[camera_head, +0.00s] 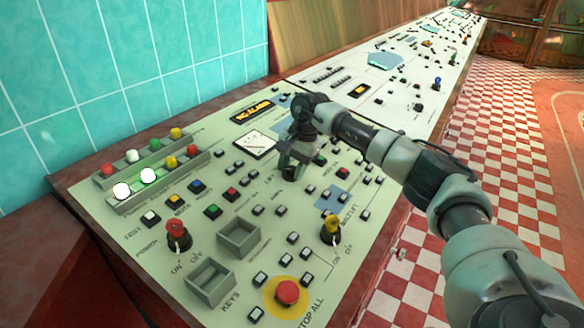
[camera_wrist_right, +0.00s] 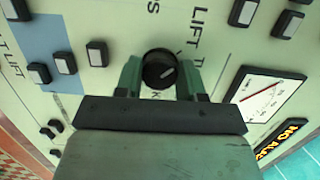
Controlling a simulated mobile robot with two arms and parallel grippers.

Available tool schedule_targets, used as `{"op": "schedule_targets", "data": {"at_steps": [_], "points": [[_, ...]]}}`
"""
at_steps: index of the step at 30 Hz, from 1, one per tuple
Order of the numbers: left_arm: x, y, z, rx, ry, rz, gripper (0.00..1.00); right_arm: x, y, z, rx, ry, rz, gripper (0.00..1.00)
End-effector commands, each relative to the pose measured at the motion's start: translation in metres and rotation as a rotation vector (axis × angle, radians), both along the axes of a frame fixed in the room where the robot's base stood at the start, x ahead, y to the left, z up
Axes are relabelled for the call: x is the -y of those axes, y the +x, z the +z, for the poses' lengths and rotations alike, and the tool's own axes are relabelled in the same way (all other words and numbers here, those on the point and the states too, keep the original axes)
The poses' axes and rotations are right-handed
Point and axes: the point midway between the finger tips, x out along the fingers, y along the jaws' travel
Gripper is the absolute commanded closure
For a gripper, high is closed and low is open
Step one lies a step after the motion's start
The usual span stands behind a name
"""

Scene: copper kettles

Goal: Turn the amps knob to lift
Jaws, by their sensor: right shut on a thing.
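The knob (camera_wrist_right: 158,68) is round and black with a short white mark. It stands between the two green fingers of my right gripper (camera_wrist_right: 158,76), which is shut on it in the right wrist view. The white mark points to the lower right of that view. The printed word "LIFT" is on the panel just above and right of the knob there. In the head view my right gripper (camera_head: 291,163) reaches down onto the pale control panel (camera_head: 130,232), below the meter, and mostly hides the knob. My left gripper is not in view.
A white dial meter (camera_wrist_right: 268,97) and an orange-lit display (camera_head: 252,112) are close to the gripper. Several small buttons surround it. A red key switch (camera_head: 176,230), a yellow switch (camera_head: 331,229) and a red stop button (camera_head: 288,291) stand up nearer the front.

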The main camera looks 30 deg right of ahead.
Motion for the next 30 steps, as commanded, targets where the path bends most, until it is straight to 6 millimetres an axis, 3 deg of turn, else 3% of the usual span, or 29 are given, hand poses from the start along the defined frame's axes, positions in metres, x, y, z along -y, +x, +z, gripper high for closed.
{"op": "schedule_targets", "data": {"at_steps": [18, 19, 23, 30], "points": [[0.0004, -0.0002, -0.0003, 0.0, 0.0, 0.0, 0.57, 0.0001, 0.0003, 0.0005, 0.005, -0.008, 0.038, 0.85], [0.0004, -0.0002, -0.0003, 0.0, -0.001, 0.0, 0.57, 0.0001, 0.0003, 0.0006, 0.005, -0.008, 0.038, 0.57], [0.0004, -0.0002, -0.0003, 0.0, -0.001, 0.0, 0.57, 0.0001, 0.0003, 0.0005, 0.004, -0.007, 0.038, 0.37], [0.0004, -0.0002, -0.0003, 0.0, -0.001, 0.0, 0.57, 0.0001, 0.0001, 0.0003, 0.003, -0.007, 0.037, 0.37]]}}
